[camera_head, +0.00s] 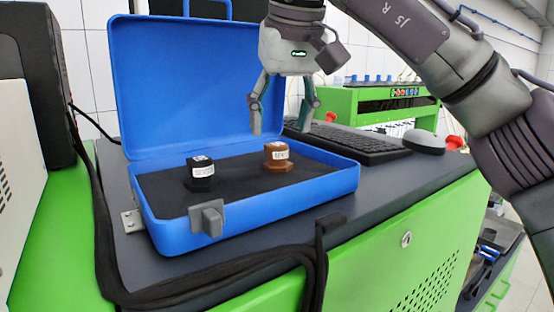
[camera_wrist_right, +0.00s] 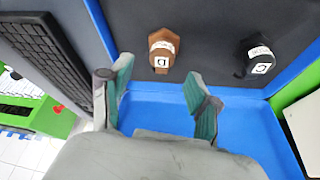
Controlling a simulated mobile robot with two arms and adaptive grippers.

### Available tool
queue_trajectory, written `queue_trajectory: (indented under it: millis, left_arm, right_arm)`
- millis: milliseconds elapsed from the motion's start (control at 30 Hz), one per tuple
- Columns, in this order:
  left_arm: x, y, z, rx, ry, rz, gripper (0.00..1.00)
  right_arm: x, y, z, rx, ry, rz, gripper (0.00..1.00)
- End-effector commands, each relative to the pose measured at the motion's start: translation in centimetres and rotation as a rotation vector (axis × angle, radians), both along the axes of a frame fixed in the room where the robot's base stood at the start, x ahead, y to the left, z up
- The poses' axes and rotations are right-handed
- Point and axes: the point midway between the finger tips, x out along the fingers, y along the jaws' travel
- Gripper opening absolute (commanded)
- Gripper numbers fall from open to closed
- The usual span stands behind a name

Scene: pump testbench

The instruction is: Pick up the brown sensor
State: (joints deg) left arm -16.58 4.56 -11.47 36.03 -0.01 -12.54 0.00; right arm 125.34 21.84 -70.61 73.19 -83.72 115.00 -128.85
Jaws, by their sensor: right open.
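The brown sensor (camera_head: 277,158) stands upright on the dark lining inside the open blue case (camera_head: 262,203), toward its right side. It has a white label and also shows in the right wrist view (camera_wrist_right: 164,48), beyond the fingertips. A black sensor (camera_head: 201,174) with a white label stands to its left, and it also shows in the right wrist view (camera_wrist_right: 258,57). My right gripper (camera_head: 284,117) is open and empty, above the case and higher than the brown sensor. It also shows in the right wrist view (camera_wrist_right: 160,90). My left gripper is not in view.
The case's raised lid (camera_head: 180,80) stands behind the lining. A black keyboard (camera_head: 345,145) and a grey mouse (camera_head: 424,142) lie right of the case. A black cable (camera_head: 245,268) runs along the front. A green bench unit (camera_head: 385,105) stands behind.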

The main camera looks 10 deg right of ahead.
Motion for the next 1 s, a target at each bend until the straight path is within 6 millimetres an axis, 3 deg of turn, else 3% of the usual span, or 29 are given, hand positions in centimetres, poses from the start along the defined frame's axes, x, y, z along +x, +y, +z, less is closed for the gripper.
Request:
queue_trajectory:
  millis: [300,567,867,1000]
  left_arm:
    - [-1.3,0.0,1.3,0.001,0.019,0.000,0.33]
    - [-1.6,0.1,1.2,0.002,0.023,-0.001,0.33]
    - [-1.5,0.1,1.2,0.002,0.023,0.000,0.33]
    - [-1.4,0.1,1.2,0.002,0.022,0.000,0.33]
  right_arm:
    - [1.2,0.1,-3.8,-0.001,0.002,-0.001,0.61]
    - [1.3,0.2,-4.1,0.000,0.000,0.000,0.60]
    - [1.3,0.2,-4.1,0.000,0.000,0.000,0.10]
    - [1.3,0.2,-4.1,0.000,0.000,0.000,0.06]
